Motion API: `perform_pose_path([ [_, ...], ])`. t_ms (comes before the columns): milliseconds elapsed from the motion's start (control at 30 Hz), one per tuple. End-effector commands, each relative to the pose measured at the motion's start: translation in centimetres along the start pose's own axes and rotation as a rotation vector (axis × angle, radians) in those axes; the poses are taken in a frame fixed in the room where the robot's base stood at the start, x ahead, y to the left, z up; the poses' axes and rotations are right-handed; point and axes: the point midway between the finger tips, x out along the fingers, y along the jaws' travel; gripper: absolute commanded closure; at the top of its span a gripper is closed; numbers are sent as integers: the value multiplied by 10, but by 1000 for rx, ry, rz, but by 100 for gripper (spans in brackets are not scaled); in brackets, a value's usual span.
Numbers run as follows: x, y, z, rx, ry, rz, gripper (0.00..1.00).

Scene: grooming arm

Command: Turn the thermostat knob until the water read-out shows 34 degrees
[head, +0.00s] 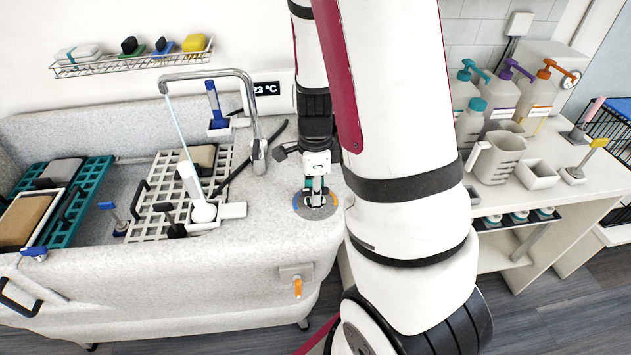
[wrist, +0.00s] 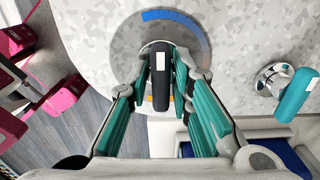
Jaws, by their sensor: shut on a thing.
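The thermostat knob (wrist: 161,82) is a dark bar with a white mark, on a round grey base with a blue arc in the wrist view. My gripper (wrist: 160,78) is shut on the knob, one finger on each side. In the head view my gripper (head: 315,188) points down onto the dial (head: 318,212), which shows blue and orange edges; the knob itself is mostly hidden there. The water read-out (head: 266,88) on the wall behind the tub shows 23 °C. Water runs from the tap (head: 252,110) in a thin stream.
A teal-handled lever (wrist: 296,95) stands right of the knob in the wrist view. The tub (head: 60,130) holds white and teal grates. Pump bottles (head: 500,95) and a grey jug (head: 497,158) stand on the right counter. My arm covers the middle of the head view.

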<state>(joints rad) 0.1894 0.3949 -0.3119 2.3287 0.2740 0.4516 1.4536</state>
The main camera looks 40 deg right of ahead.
Motion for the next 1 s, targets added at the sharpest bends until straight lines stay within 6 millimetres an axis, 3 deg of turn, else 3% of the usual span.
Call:
perform_pose_path([
  [533, -1, -2, 0, 8, 0, -6, 100],
  [1000, -1, -3, 1, 246, -1, -8, 100],
])
